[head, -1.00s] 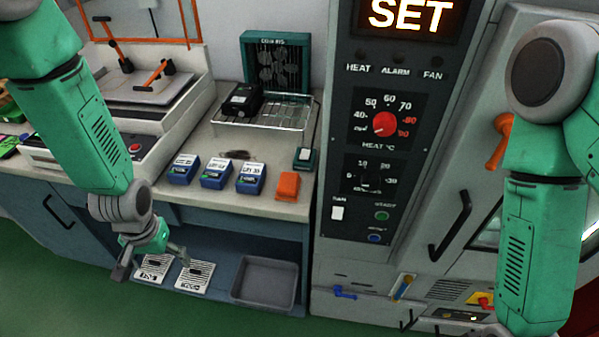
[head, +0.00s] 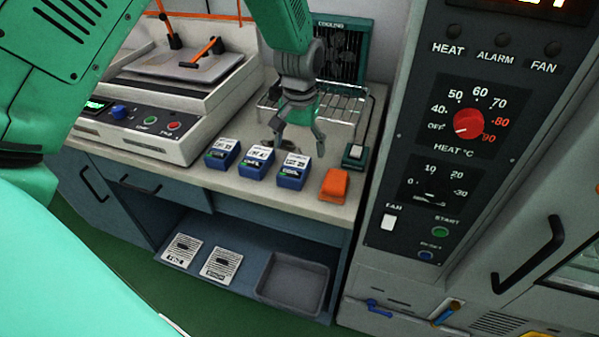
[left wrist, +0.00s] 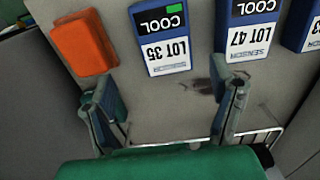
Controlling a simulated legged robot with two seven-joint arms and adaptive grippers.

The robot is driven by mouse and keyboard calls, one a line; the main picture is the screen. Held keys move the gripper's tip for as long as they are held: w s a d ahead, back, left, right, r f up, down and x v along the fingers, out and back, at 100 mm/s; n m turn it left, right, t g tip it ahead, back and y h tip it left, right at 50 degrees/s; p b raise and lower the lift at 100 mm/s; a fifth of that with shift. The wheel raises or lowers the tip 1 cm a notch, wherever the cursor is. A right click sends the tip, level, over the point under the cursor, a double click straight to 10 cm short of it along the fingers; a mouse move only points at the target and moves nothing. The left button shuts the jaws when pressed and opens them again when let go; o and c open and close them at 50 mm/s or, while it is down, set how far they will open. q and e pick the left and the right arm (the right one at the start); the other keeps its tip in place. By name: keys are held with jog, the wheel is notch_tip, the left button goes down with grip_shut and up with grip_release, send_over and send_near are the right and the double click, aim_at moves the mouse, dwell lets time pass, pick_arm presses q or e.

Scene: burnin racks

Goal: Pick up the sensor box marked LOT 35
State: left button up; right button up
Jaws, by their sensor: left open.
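The sensor box marked LOT 35 (head: 292,172) is blue with a white label and stands on the bench, rightmost of three similar boxes, beside an orange block. In the left wrist view the LOT 35 box (left wrist: 161,42) shows its number, the word COOL and a green patch. My left gripper (head: 298,143) is open and empty, above the bench just behind the LOT 35 box. In the left wrist view its fingers (left wrist: 168,112) are apart, with the box beyond them and not between them. My right gripper is out of view.
The box marked LOT 47 (left wrist: 248,30) stands beside LOT 35; a third box (head: 222,154) is further left. The orange block (head: 334,186) is close on the right. Behind are a wire rack (head: 345,108) and a cooling fan (head: 345,45). A control panel (head: 465,130) rises at right.

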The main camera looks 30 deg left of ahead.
aim_at(296, 164)
pick_arm(q)
jog(key=shift+s+a+f, duration=0.1)
jog(key=shift+a+f, duration=0.15)
jog(key=shift+f, duration=0.25)
jog(key=shift+s+a+f, duration=0.1)
jog(key=shift+a+f, duration=0.15)
jog(key=shift+f, duration=0.2)
jog(key=f, duration=0.4)
jog(key=shift+s+d+f, duration=0.2)
jog(key=shift+f, duration=0.05)
jog(key=shift+d+f, duration=0.1)
jog(key=c, duration=0.7)
jog(key=shift+a, duration=0.2)
jog(key=c, duration=0.7)
